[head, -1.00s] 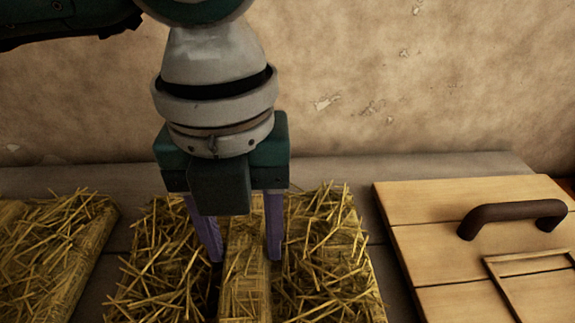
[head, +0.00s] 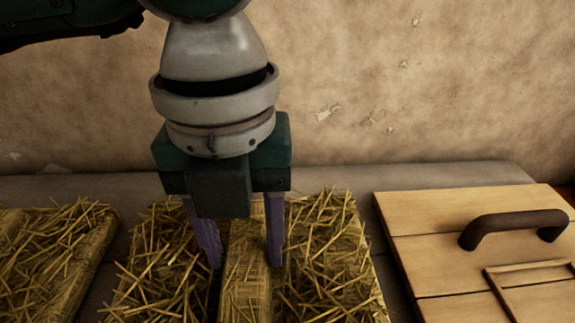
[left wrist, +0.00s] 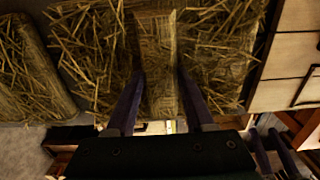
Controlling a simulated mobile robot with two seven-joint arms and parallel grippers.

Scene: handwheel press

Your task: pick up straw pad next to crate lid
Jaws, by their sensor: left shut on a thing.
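The straw pad (head: 330,262) lies on the grey table just left of the wooden crate lid (head: 420,218). A raised ridge runs along its middle, with loose straw on both sides. My left gripper (head: 246,262) points down over the pad, its two purple fingers on either side of the ridge, shut on it. In the left wrist view the ridge of the pad (left wrist: 157,60) shows between the fingers (left wrist: 160,85). The pad's near end is cut off in the head view.
A second straw pad (head: 60,255) lies to the left, with a narrow gap between the two. The crate lid has a dark handle (head: 512,226). A plaster wall (head: 400,90) rises behind the table (head: 340,178).

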